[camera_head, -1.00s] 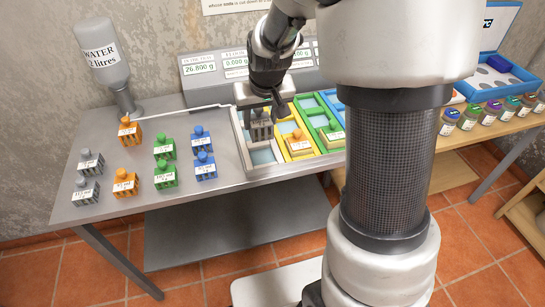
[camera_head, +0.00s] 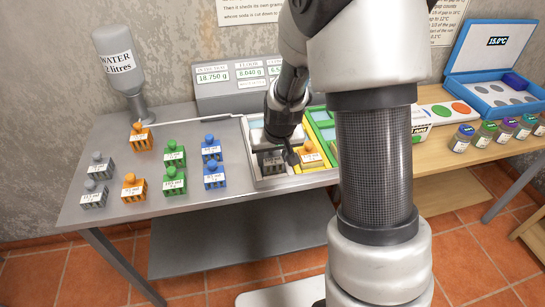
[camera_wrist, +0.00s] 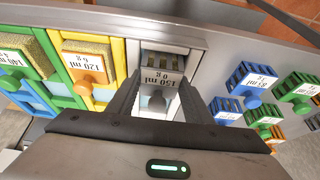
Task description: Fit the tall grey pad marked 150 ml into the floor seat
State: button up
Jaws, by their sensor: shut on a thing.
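The grey pad marked 150 ml (camera_wrist: 163,65) is between the two fingers of my gripper (camera_wrist: 158,95) in the wrist view. Its label reads upside down and its round knob is between the fingers. In the head view the pad (camera_head: 270,160) is at the front end of the grey-framed bay (camera_head: 253,160), partly hidden by my gripper (camera_head: 278,146). My gripper is shut on the pad. The pad looks low within the bay's front compartment; whether it is fully seated in the floor seat cannot be told.
Grey, orange, green and blue pads (camera_head: 174,181) stand on the bench to the left. A water bottle (camera_head: 119,60) stands behind them; a display box (camera_head: 235,80) is at the back.

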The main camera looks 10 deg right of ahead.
jog(key=shift+f, duration=0.1)
jog(key=shift+f+b, duration=0.15)
jog(key=shift+b, duration=0.15)
jog(key=o, duration=1)
jog(key=shift+o, duration=0.2)
jog(key=shift+r, duration=0.2)
